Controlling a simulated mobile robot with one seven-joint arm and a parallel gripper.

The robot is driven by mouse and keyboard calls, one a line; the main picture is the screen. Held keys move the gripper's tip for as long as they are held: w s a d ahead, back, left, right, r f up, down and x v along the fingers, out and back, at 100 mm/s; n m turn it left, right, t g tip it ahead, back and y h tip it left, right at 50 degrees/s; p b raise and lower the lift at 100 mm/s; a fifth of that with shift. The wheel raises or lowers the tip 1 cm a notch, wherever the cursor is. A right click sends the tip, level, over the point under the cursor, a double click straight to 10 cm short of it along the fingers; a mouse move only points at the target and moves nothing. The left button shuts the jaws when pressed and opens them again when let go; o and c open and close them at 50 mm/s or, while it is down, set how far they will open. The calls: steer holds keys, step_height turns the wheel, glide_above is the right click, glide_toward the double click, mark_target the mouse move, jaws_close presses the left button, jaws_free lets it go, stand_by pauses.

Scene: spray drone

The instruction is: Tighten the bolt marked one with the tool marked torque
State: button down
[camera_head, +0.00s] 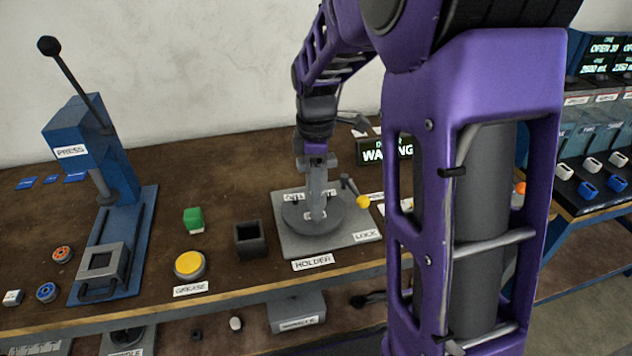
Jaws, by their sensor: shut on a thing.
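My gripper (318,166) is shut on an upright grey tool (317,192) above the holder. No torque mark can be read on the tool. Its lower end reaches down to the round grey disc (328,222) on the holder plate (289,242); I cannot tell whether it touches. Small white tags show on the disc beside the tool, too small to read. The bolt marked one cannot be made out and may be hidden behind the tool. A lever with a yellow knob (363,201) stands at the plate's right, near the LOCK label (366,236).
A blue press (98,150) stands at the left. A WAITING display (388,149) stands behind. My arm hides the bench's right part.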

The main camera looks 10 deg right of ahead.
steer(key=shift+f, duration=0.9)
stand_by(2.4)
steer(key=shift+r, duration=0.15)
stand_by(0.5)
steer(key=shift+r+p, duration=1.75)
steer(key=shift+r, duration=1.75)
